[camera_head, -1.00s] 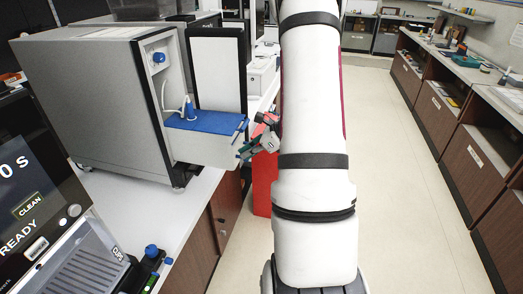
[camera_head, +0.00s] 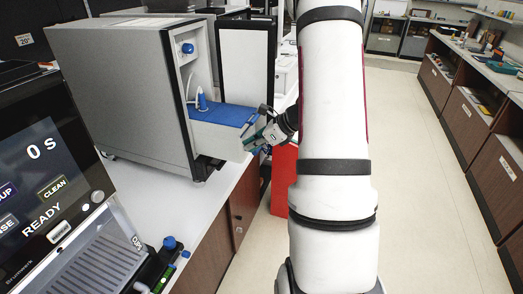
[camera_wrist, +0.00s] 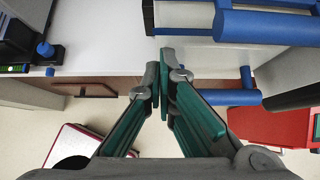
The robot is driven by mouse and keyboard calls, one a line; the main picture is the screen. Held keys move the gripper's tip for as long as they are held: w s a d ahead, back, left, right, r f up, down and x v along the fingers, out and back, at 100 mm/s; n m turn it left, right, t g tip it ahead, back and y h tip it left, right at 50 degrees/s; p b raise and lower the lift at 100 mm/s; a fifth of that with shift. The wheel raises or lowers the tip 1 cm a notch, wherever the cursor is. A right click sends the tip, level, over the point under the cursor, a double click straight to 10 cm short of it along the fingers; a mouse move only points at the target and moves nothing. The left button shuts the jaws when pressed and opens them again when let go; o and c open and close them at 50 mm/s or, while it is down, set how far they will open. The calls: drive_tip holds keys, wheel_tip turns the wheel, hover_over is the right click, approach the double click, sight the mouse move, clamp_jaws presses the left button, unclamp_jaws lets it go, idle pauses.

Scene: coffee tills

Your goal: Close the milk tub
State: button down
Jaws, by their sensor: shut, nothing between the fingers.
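The milk tub (camera_head: 222,134) is a pale drawer with a blue top (camera_head: 222,114), pulled out of the front of the grey milk fridge (camera_head: 120,95). A white hose runs down to a blue fitting (camera_head: 202,104) on it. The tub's blue edge shows in the wrist view (camera_wrist: 270,27), with a blue handle bar (camera_wrist: 232,97) in front of it. My gripper (camera_head: 252,144) is at the tub's front end, close to the handle. In the wrist view my gripper (camera_wrist: 163,62) has its green fingers together and empty, left of the bar. I cannot tell whether it touches the tub.
The fridge door (camera_head: 244,66) stands open behind the tub. A coffee machine with a lit screen (camera_head: 40,165) is at the left on the white counter (camera_head: 135,200). A red bin (camera_head: 284,180) stands on the floor beyond my gripper. The aisle floor at right is clear.

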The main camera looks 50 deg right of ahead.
drive_tip(key=b, duration=0.5)
hover_over(205, 153)
drive_tip(key=w, duration=0.1)
drive_tip(key=shift+s+d, duration=0.1)
drive_tip(key=shift+d, duration=0.05)
